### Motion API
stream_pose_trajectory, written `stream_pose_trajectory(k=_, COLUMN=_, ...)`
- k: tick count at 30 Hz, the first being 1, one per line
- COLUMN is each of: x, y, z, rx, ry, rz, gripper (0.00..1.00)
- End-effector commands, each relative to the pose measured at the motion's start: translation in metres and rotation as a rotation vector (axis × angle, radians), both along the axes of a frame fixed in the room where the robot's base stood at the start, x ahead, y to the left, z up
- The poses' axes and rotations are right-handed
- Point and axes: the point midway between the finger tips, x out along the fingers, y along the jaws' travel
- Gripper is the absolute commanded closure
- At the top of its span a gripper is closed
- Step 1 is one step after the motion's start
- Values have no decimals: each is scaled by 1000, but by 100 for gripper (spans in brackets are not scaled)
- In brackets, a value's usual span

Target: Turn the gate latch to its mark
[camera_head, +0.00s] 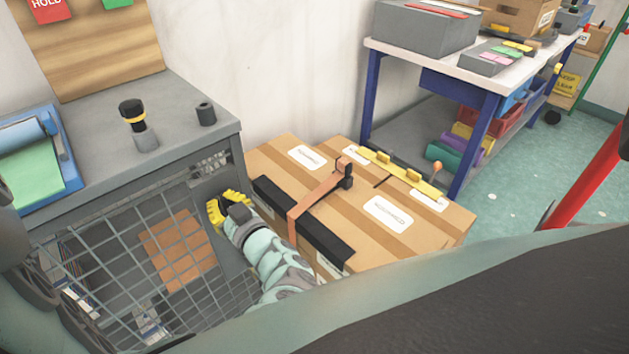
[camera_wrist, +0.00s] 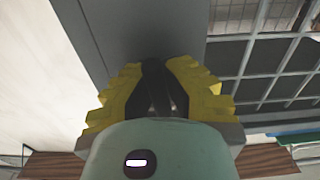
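The gate (camera_head: 150,270) is a grey wire mesh panel on the front of a grey cabinet, at the lower left in the head view. Its mesh also shows at the upper right of the wrist view (camera_wrist: 265,72). My gripper (camera_head: 222,212), with yellow ribbed fingers, is at the grey frame by the gate's right edge. In the wrist view its fingers (camera_wrist: 157,68) stand on either side of a dark shape against a grey surface. I cannot tell whether that shape is the latch or part of my gripper. The latch's mark cannot be made out.
Cardboard boxes (camera_head: 390,238) with a strap tool stand right of my arm. On the cabinet top (camera_head: 185,105) are a black-and-yellow knobbed tool (camera_head: 136,122), a dark cylinder (camera_head: 206,114) and a blue tray (camera_head: 62,150). A blue-legged workbench (camera_head: 375,95) stands behind.

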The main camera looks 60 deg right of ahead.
Motion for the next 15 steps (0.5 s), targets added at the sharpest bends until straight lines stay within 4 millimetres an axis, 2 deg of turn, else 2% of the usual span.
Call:
stream_pose_trajectory(k=12, x=0, y=0, z=-2, rx=7, ry=3, rz=0, gripper=100)
stream_pose_trajectory(k=13, x=0, y=0, z=-2, rx=7, ry=3, rz=0, gripper=92)
stream_pose_trajectory(k=15, x=0, y=0, z=-2, rx=7, ry=3, rz=0, gripper=85)
